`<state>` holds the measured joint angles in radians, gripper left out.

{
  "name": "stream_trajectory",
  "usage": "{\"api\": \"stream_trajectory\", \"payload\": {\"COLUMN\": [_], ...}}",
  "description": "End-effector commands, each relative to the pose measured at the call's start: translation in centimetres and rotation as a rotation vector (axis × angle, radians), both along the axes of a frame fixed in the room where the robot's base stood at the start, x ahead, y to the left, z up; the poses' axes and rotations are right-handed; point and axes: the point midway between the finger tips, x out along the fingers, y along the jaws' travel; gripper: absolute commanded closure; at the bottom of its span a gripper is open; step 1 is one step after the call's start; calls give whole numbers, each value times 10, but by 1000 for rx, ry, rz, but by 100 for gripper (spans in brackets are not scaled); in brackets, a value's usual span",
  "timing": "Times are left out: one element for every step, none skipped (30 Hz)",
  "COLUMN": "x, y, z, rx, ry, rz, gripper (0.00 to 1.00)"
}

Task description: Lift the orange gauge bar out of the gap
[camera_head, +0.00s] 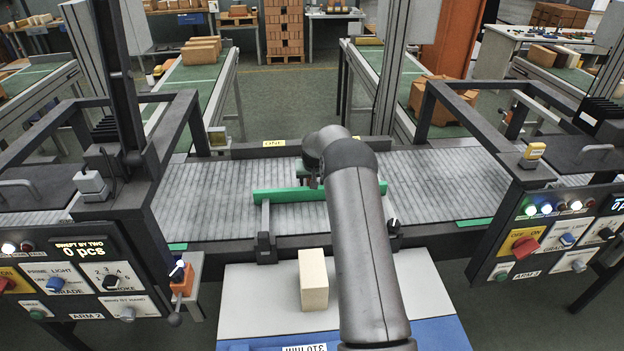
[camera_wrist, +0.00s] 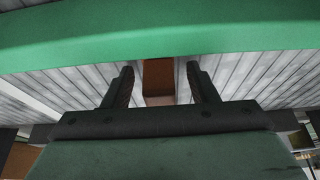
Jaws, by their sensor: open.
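An orange-brown block (camera_wrist: 158,76) shows in the wrist view below the green bar, between the lines of my two fingers. It may be the gauge bar; I cannot tell for sure. My gripper (camera_wrist: 160,84) is open, with one dark finger on each side of the block. I cannot tell whether either finger touches it. The green bar (camera_head: 262,195) crosses the slatted conveyor in the head view and spans the top of the wrist view (camera_wrist: 80,42). In the head view my arm hides most of my gripper and any block there.
A cream brick (camera_head: 313,280) stands on the pale table (camera_head: 250,300) in front of the conveyor (camera_head: 220,205). Black frames with control panels (camera_head: 85,280) (camera_head: 560,235) stand left and right. An orange box with a lever (camera_head: 184,280) is by the left panel.

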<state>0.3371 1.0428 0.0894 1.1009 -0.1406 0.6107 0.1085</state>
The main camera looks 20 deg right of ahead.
Motion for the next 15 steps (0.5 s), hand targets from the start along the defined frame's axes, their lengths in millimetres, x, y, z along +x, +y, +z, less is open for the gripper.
{"api": "stream_trajectory", "payload": {"x": [0,0,0,0,0,0,0,0,0,0,0,0,0,0,0], "y": [0,0,0,0,0,0,0,0,0,0,0,0,0,0,0], "z": [0,0,0,0,-1,-1,0,0,0,0,0,0,0,0,0], "rx": [0,0,0,0,0,0,0,0,0,0,0,0,0,0,-1], "ry": [-1,-1,-1,-1,-1,-1,-1,-1,0,0,0,0,0,0,-2], "rz": [0,0,0,0,0,0,0,0,0,0,0,0,0,0,0], "gripper": [47,47,47,47,47,47,47,56,67,75,83,95,100,100,100]}}
